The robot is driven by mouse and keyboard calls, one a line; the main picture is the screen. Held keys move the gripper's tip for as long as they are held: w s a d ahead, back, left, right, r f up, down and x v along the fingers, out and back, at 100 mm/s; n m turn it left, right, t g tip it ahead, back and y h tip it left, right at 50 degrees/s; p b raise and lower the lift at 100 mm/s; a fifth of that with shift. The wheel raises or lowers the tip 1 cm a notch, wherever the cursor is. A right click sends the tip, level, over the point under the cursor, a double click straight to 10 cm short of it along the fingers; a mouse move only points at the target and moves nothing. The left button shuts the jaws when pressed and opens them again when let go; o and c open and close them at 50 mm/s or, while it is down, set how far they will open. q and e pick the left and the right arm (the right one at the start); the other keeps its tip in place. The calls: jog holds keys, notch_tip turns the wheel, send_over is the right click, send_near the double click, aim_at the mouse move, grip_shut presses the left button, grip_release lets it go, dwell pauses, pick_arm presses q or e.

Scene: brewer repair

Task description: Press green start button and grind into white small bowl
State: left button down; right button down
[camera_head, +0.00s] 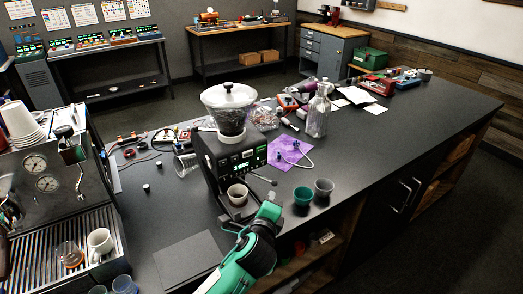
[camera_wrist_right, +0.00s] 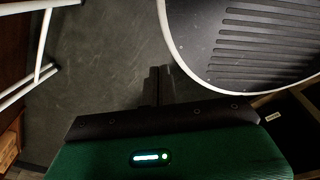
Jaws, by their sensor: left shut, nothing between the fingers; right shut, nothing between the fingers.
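My right gripper (camera_wrist_right: 155,84) shows only in the right wrist view, shut and empty over a dark floor.
A teal cup (camera_head: 303,196) and a grey cup (camera_head: 324,187) stand right of my left gripper. An espresso machine (camera_head: 50,200) stands at left.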

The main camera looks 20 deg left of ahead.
aim_at(261, 149)
pick_arm(q)
jog(key=w+d+r+m+t, duration=0.3)
jog(key=r+m, duration=0.2)
jog(key=r, duration=0.2)
jog(key=shift+h, duration=0.3)
jog(key=w+a, duration=0.1)
jog(key=a, duration=0.1)
jog(key=w+a, duration=0.2)
jog(key=a, duration=0.1)
jog(key=w+a, duration=0.2)
jog(key=shift+w+a+b, duration=0.15)
jog(key=shift+w+b, duration=0.1)
jog(key=shift+b, duration=0.05)
pick_arm(e)
jog(key=shift+s+a+f, duration=0.15)
jog(key=shift+a, duration=0.2)
jog(key=shift+s+a+f, duration=0.15)
jog(key=shift+a, duration=0.2)
jog(key=shift+d, duration=0.3)
jog(key=shift+a, duration=0.3)
jog(key=shift+r, duration=0.1)
